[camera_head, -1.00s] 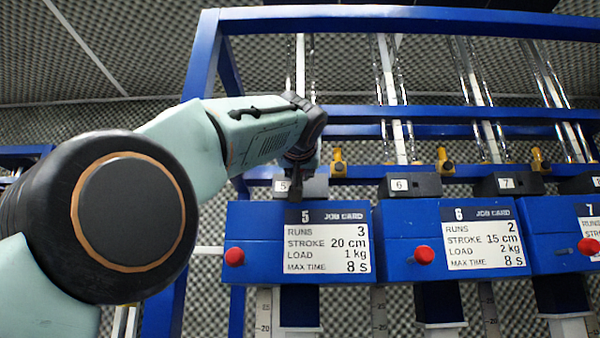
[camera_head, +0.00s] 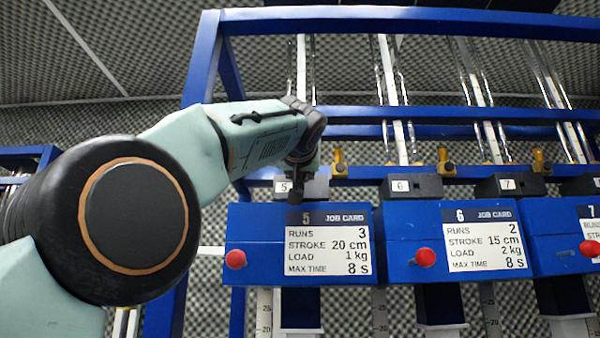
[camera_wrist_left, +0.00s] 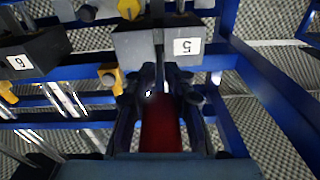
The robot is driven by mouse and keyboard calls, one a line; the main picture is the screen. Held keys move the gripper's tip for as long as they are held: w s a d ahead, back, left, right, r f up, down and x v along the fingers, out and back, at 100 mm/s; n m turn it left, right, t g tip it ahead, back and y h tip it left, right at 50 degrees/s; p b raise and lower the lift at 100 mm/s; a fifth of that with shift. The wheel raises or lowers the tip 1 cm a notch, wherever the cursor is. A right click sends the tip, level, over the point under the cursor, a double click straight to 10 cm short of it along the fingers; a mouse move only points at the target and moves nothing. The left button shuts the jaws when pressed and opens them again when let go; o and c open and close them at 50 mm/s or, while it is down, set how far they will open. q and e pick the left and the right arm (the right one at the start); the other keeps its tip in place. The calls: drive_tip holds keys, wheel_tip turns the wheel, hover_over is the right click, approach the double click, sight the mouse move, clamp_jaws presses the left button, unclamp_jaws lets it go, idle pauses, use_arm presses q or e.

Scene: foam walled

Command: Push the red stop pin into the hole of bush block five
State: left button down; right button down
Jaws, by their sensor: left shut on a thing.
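Bush block five (camera_head: 316,188) is a grey block with a "5" label on the blue rail; it also shows, label inverted, in the left wrist view (camera_wrist_left: 135,47). My left gripper (camera_head: 297,190) is in front of it, above the number 5 job card. In the left wrist view my left gripper (camera_wrist_left: 160,100) is shut on the red stop pin (camera_wrist_left: 161,128). A thin dark shank runs from the red part toward block five and overlaps it there. I cannot tell whether its tip is in the hole, which is hidden. My right gripper is not in view.
Blue boxes with job cards hang below the rail, each with a red knob (camera_head: 235,259) on its front. Block six (camera_head: 412,187) stands to the right. Yellow fittings (camera_head: 339,162) sit between blocks. A blue frame post (camera_head: 200,75) rises at the left.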

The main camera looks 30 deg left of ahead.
use_arm(q)
drive_tip(key=shift+p+x, duration=0.75)
drive_tip(key=shift+x, duration=0.55)
drive_tip(key=c, duration=1.1)
unclamp_jaws()
